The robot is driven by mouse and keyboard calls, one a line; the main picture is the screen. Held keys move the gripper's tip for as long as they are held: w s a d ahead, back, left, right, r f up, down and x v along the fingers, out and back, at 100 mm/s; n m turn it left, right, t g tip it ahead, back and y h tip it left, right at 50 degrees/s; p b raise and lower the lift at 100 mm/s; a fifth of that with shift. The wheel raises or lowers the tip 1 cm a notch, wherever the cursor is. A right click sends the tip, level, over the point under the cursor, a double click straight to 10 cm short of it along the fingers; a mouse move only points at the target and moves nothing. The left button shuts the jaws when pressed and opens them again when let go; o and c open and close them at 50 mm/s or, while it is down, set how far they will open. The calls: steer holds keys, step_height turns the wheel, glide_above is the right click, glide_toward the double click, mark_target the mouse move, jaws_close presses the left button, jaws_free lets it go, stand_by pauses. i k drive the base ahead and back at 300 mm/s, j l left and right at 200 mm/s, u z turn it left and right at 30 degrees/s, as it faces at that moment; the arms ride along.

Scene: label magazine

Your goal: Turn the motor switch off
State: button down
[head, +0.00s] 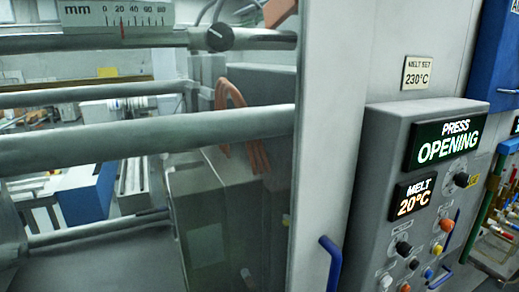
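A grey control panel (384,150) stands at the right. It carries a black knob (403,248) at its lower left, another black knob (461,180) at its upper right and a small dark knob (413,264) lower down. Their small labels are too blurred to read, so I cannot tell which one is the motor switch or how it is set. The upper display (446,143) reads "PRESS OPENING", and the lower display (413,197) reads "MELT 20°C". My gripper is not in view.
Several coloured buttons, among them an orange one (447,225), sit close to the knobs. A blue door handle (330,262) sticks out left of the panel. Horizontal bars (150,133) cross the machine at left. A blue cabinet (497,60) and a cluttered rack (497,240) border the right edge.

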mark_target(404, 249)
steer(key=k+l+z, duration=0.1)
steer(key=l, duration=0.25)
steer(key=k+l+z, duration=0.25)
steer(key=l, duration=0.5)
steer(key=k, duration=0.1)
